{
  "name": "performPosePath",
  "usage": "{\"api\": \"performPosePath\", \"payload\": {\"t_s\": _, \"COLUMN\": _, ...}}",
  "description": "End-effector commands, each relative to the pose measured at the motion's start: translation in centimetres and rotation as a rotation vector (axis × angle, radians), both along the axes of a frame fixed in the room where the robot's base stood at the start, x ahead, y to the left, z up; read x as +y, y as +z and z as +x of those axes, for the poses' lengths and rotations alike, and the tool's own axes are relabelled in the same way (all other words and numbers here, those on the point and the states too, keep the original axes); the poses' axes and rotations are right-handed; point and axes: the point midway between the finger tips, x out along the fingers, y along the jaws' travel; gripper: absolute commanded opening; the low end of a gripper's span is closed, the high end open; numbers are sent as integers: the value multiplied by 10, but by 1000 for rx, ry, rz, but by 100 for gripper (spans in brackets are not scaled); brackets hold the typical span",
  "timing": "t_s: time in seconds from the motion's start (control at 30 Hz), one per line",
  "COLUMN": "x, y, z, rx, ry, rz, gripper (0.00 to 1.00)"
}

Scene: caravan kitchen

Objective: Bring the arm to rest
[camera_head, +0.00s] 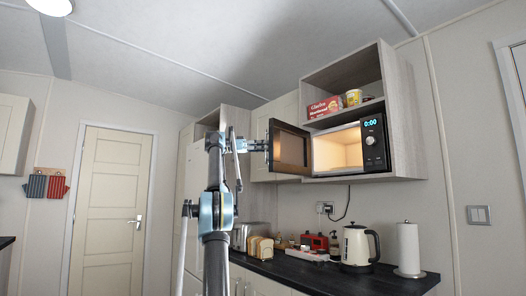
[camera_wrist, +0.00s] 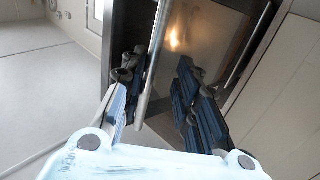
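My gripper (camera_head: 262,146) is raised at the outer edge of the open microwave door (camera_head: 291,148). In the wrist view its two dark fingers stand apart, so my gripper (camera_wrist: 160,88) is open. A thin metal handle bar (camera_wrist: 154,62) on the door passes between the fingers, closer to the left one. I cannot tell whether a finger touches it. The dark door glass (camera_wrist: 205,45) lies beyond the fingers and seems to mirror them. My arm stands upright in the middle of the head view.
The lit microwave (camera_head: 339,149) sits in a wall cabinet, below a shelf with a red box (camera_head: 322,108) and a yellow tin (camera_head: 353,97). The counter (camera_head: 345,277) below holds a kettle (camera_head: 357,247), a paper roll (camera_head: 408,248) and toast. A closed door (camera_head: 108,210) is at left.

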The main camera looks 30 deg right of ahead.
Motion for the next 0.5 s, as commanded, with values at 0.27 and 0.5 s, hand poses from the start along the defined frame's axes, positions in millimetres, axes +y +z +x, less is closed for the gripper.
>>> {"api": "performPosePath", "payload": {"t_s": 0.27, "x": 0, "y": -1, "z": 0, "rx": -1, "ry": 0, "rz": 1, "gripper": 29}}
{"api": "performPosePath", "payload": {"t_s": 0.5, "x": 3, "y": -2, "z": -1, "rx": 14, "ry": 17, "rz": 29, "gripper": 29}}
